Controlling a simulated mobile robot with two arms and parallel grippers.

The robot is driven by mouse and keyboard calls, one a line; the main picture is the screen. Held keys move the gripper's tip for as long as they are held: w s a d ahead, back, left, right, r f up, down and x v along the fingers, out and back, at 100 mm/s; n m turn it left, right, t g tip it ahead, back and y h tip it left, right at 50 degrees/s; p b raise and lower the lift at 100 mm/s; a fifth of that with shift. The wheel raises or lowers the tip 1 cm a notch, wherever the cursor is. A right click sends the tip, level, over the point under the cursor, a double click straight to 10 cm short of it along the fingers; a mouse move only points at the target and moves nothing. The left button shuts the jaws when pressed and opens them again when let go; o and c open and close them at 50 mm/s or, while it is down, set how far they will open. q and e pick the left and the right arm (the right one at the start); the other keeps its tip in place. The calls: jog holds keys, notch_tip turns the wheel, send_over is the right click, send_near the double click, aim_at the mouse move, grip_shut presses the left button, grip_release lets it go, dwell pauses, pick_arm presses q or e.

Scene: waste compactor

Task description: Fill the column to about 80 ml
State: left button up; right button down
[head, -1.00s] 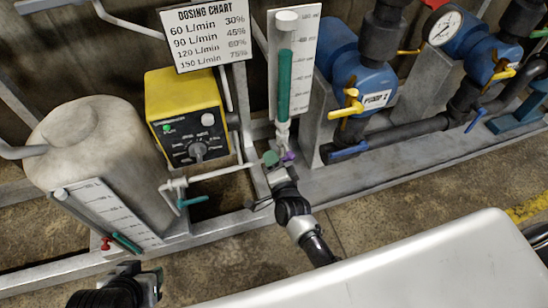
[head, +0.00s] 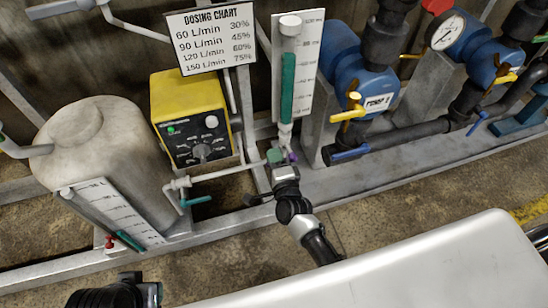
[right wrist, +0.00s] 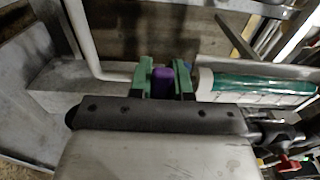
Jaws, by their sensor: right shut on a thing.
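The clear column (head: 287,75) stands upright in front of a white scale plate (head: 308,60). A purple valve handle (head: 293,157) sits below the column. My right gripper (head: 283,157) is at this handle. In the right wrist view, its green fingers are shut on the purple handle (right wrist: 162,83), and the green-filled column (right wrist: 255,84) lies to the right. My left gripper (head: 150,290) is at the bottom left, away from the column, its fingers mostly hidden.
A yellow dosing pump (head: 188,100) and a pale tank (head: 95,145) stand to the left. Blue pumps (head: 350,75) with yellow and blue valve handles stand to the right. A dosing chart (head: 210,38) hangs behind. Bare floor lies in front of the frame.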

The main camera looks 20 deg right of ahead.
jog(key=c, duration=1.1)
grip_release()
jog(key=shift+o, duration=0.2)
pick_arm(q)
jog(key=shift+w+r+p, duration=0.1)
jog(key=shift+w+p, duration=0.1)
jog(key=shift+p, duration=0.7)
pick_arm(e)
jog(key=s, duration=1)
jog(key=shift+s+d, duration=0.2)
jog(key=shift+s, duration=0.2)
